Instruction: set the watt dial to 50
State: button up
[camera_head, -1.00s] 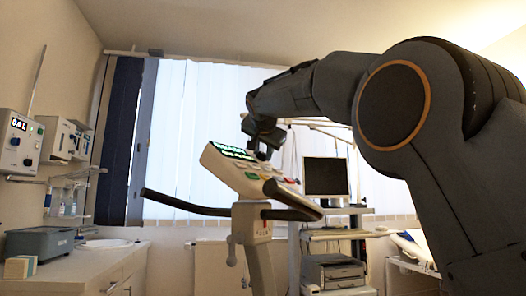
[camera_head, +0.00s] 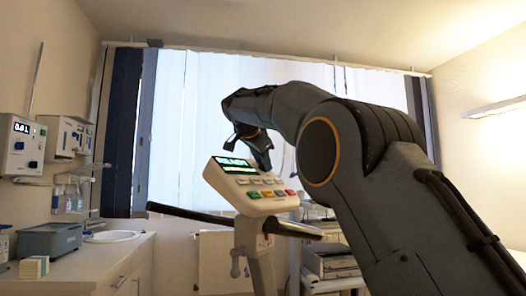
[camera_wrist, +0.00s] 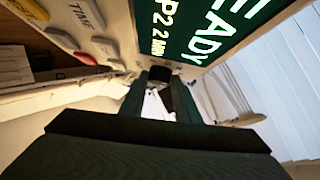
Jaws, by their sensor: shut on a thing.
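The ergometer console (camera_head: 262,200) is a pale slanted panel with a green-lit display (camera_head: 236,166) reading READY and several buttons. My gripper (camera_head: 263,157) is at the console's upper right edge, beside the display. A small dark round knob (camera_wrist: 160,73), apparently the watt dial, sits at the panel edge between the fingertips of my gripper (camera_wrist: 158,97). The gripper is shut on it. Any marks or pointer on the dial are not readable.
Dark handlebars (camera_head: 190,214) stick out on both sides below the console. A counter (camera_head: 85,262) with a grey box (camera_head: 50,240) and a sink is at left. A printer (camera_head: 330,262) on a cart stands behind at right.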

jog(key=shift+r+m+g+h+p, duration=0.1)
jog(key=shift+m+g+h+p, duration=0.35)
jog(key=shift+p, duration=1.1)
jog(key=o, duration=1)
jog(key=shift+o, duration=0.2)
jog(key=b+v, duration=0.1)
jog(key=v, duration=0.6)
jog(key=shift+s+r, duration=0.25)
